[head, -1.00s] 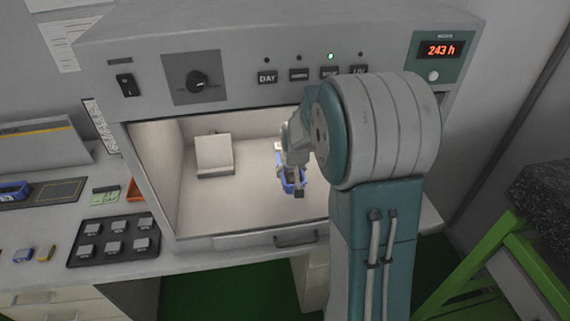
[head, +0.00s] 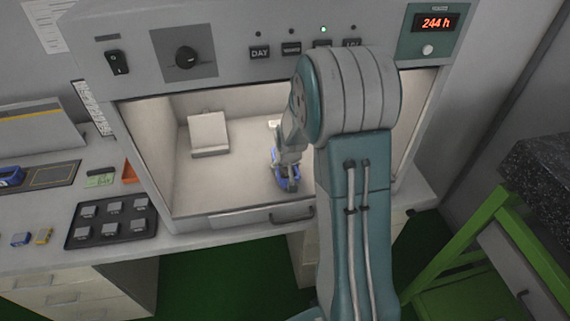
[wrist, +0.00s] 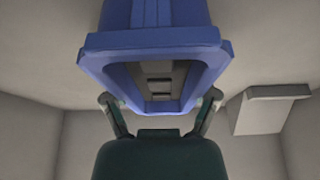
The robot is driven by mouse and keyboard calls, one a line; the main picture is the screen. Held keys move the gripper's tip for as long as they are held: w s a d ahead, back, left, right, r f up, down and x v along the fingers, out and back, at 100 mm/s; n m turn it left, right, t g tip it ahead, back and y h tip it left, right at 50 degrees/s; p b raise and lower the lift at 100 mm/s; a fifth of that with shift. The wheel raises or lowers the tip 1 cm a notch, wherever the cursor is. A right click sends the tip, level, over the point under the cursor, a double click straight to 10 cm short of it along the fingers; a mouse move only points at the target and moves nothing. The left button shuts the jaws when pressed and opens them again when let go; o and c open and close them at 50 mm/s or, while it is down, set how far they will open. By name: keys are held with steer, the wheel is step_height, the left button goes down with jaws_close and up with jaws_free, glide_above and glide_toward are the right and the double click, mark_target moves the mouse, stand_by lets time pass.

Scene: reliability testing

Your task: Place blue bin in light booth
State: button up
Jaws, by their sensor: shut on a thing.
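The blue bin (head: 287,184) is inside the lit opening of the light booth (head: 230,186), near the front middle of its pale floor. In the wrist view the blue bin (wrist: 155,42) fills the top middle, its open mouth facing the camera, with small grey shapes inside. My gripper (wrist: 160,108) is shut on the bin's rim, one finger at each side of the near edge. In the head view my gripper (head: 285,165) is small and partly hidden by my arm. I cannot tell whether the bin touches the booth floor.
A pale angled stand (head: 208,134) is at the booth's back left; it also shows in the wrist view (wrist: 266,110). A black tray (head: 112,220) of grey blocks is on the left counter. A green frame (head: 470,235) stands at the right.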

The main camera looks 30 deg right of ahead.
steer(key=shift+f, duration=0.5)
stand_by(0.3)
steer(key=o, duration=1.1)
steer(key=shift+o, duration=0.2)
steer(key=v, duration=1.2)
steer(key=shift+w, duration=0.1)
steer(key=shift+a, duration=0.1)
steer(key=s+a+r+n, duration=0.1)
steer(key=s+a+r, duration=0.3)
steer(key=s, duration=0.3)
steer(key=s+a+r+n, duration=0.1)
steer(key=s+a+r, duration=0.3)
steer(key=s, duration=0.3)
steer(key=s+a+r+n+t+y, duration=0.1)
steer(key=s+a+r, duration=0.4)
steer(key=s, duration=0.2)
steer(key=shift+s, duration=0.15)
